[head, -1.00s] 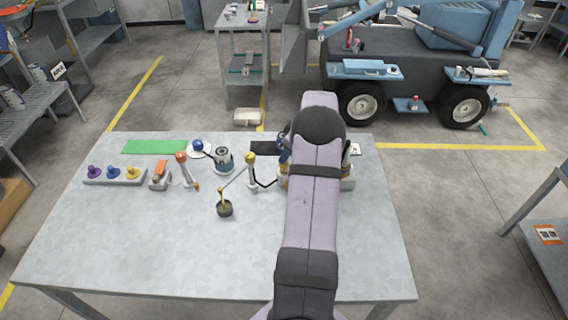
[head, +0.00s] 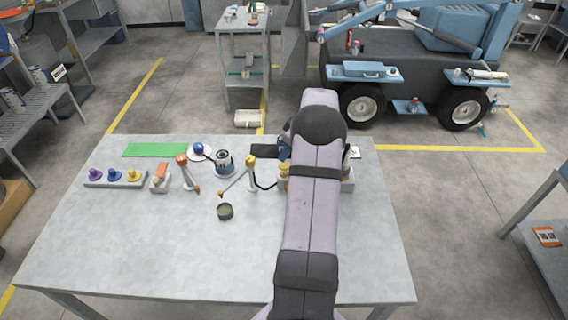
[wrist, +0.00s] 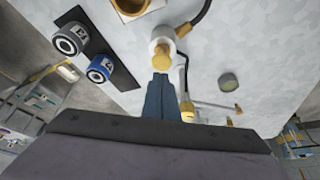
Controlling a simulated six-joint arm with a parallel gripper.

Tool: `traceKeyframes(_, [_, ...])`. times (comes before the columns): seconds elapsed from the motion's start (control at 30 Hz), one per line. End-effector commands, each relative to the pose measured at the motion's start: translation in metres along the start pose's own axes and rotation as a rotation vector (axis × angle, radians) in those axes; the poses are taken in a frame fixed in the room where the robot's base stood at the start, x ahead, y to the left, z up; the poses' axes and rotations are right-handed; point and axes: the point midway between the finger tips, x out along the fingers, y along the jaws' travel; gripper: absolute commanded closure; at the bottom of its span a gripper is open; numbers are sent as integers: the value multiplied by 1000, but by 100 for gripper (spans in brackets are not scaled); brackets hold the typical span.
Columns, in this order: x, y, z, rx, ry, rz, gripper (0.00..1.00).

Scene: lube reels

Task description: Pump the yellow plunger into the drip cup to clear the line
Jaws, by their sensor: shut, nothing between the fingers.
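The white pump with the yellow plunger (wrist: 163,57) stands just beyond my fingertips in the wrist view. In the head view my arm hides most of it, and only a yellow part (head: 283,170) shows beside the arm. My gripper (wrist: 160,76) is shut and empty, its tips close to the plunger; I cannot tell whether they touch. The small dark drip cup (head: 225,211) stands on the table and also shows in the wrist view (wrist: 228,83). A slim nozzle (head: 234,184) reaches from a yellow-topped white stand (head: 251,168) towards the cup. No stream shows at its tip.
An orange-topped stand (head: 183,168), a can (head: 224,162), a green mat (head: 155,150) and a tray of coloured knobs (head: 116,178) are left of the pump. Two labelled cartridges (wrist: 100,69) are on a black mat. The table's front (head: 150,255) is clear.

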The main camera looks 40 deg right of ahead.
Motion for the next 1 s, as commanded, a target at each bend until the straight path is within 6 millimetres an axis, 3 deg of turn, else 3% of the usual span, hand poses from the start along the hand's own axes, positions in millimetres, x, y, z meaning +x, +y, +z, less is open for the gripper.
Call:
traceKeyframes(0.53, [-38,0,-16,-2,0,2,100])
traceKeyframes(1.0, [-40,0,-17,-1,0,1,100])
